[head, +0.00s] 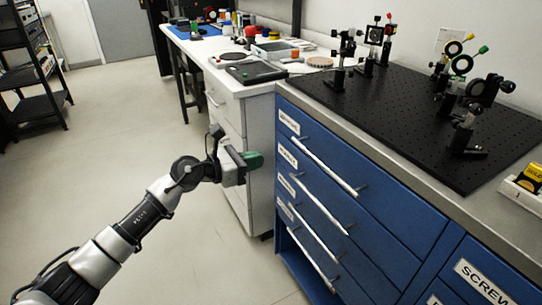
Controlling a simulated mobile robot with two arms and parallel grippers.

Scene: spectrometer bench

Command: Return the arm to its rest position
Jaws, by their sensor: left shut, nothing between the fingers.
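My left arm comes in from the lower left. Its gripper (254,160) is shut and empty, with green at the fingertips. It hangs in front of the white drawer cabinet (238,125), to the left of the blue drawer cabinet (390,226). I cannot tell how far it is from the cabinet fronts. My right gripper is not in view.
A black breadboard (400,110) with several optical mounts lies on the blue cabinet's top. The blue drawers have long handles (322,167) that stick out. Various items cover the white bench. A black shelf rack (38,100) stands at left. The floor (110,140) between is clear.

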